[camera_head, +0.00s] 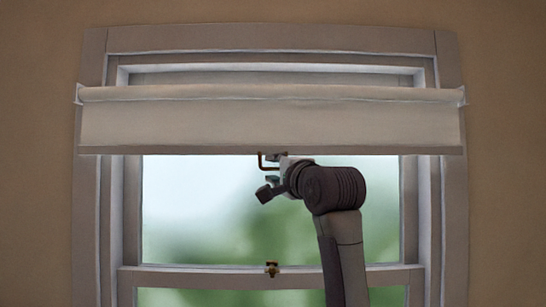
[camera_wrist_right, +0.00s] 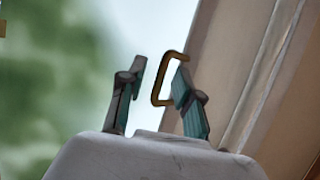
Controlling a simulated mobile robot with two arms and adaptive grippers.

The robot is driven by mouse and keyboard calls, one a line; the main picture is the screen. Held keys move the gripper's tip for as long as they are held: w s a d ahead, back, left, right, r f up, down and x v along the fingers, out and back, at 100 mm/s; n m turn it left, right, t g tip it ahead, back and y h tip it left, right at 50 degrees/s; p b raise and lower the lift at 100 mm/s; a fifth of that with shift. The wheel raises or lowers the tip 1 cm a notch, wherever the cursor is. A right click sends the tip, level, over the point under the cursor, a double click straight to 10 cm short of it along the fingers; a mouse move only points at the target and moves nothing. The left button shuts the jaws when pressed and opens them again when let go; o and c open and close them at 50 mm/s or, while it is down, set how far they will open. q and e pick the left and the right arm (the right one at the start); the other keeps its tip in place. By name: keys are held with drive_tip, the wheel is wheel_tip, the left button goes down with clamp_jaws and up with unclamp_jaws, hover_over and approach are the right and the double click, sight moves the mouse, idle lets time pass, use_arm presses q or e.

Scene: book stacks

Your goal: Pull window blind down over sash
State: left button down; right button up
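The window blind (camera_head: 270,122) is a pale fabric band with a roll along its top, hanging across the upper part of the window. A small bronze pull handle (camera_head: 262,161) hangs from the middle of its lower edge. In the wrist view the handle (camera_wrist_right: 158,85) is a bronze loop. My right gripper (camera_head: 270,174) is just below the blind's lower edge, at the handle. In the wrist view its fingers (camera_wrist_right: 160,82) are apart, with the loop's outer bar between them and the right finger close to the loop. Contact is unclear. My left gripper is not in view.
The sash (camera_head: 190,279) has a horizontal rail with a small brass latch (camera_head: 271,269) below the gripper. The grey window frame (camera_head: 455,220) stands at both sides. The glass (camera_head: 190,215) between blind and rail is uncovered, with blurred green beyond.

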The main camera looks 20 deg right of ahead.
drive_tip(key=shift+w, duration=0.5)
drive_tip(key=shift+a, duration=0.1)
clamp_jaws()
